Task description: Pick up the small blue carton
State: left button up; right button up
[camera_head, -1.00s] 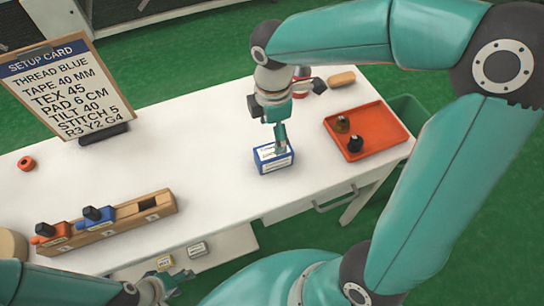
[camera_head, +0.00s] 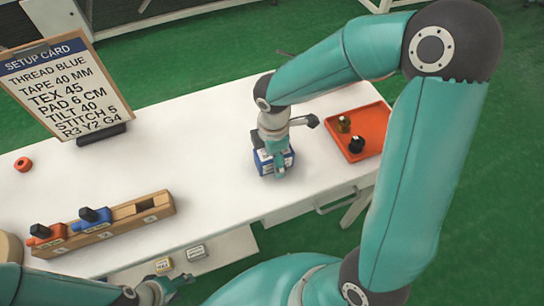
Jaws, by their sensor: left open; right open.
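The small blue carton (camera_head: 263,165) stands on the white table, right of its middle, with a white label on its top. My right gripper (camera_head: 277,165) is low over the carton and covers much of its top. One finger reaches down along the carton's near face; the other finger is hidden, so contact cannot be told. It is open. My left gripper (camera_head: 174,287) is open at the bottom left, in front of the table and well away from the carton.
An orange tray (camera_head: 374,128) with a dark and a brass-coloured piece lies right of the carton. A wooden rack (camera_head: 155,210) holds orange and blue items at front left. A setup card (camera_head: 62,85) stands at back left. The table's middle is clear.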

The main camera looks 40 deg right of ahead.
jog(key=c, duration=1.4)
jog(key=shift+o, duration=0.2)
jog(key=shift+r, duration=0.1)
